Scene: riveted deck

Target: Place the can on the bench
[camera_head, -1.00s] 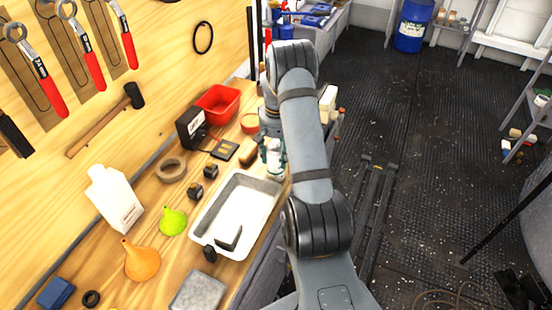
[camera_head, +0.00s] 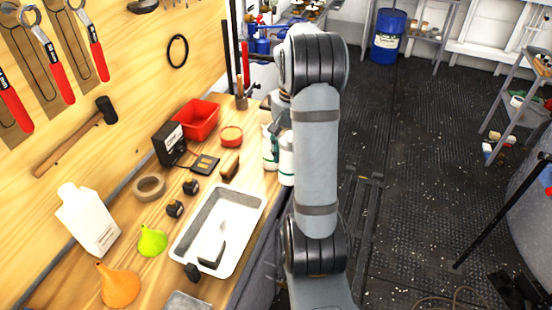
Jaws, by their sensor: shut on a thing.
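A white can (camera_head: 286,163) with a green band shows just left of my arm, at the right edge of the wooden bench (camera_head: 205,179). My gripper (camera_head: 284,141) is shut on the can, and my arm hides much of both. I cannot tell whether the can's base touches the bench or hangs beside its edge. A second white and green item (camera_head: 269,148) stands close on the left, partly hidden.
A white tray (camera_head: 186,238) lies on the bench near the can. Funnels and a white jug (camera_head: 88,221) are at left.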

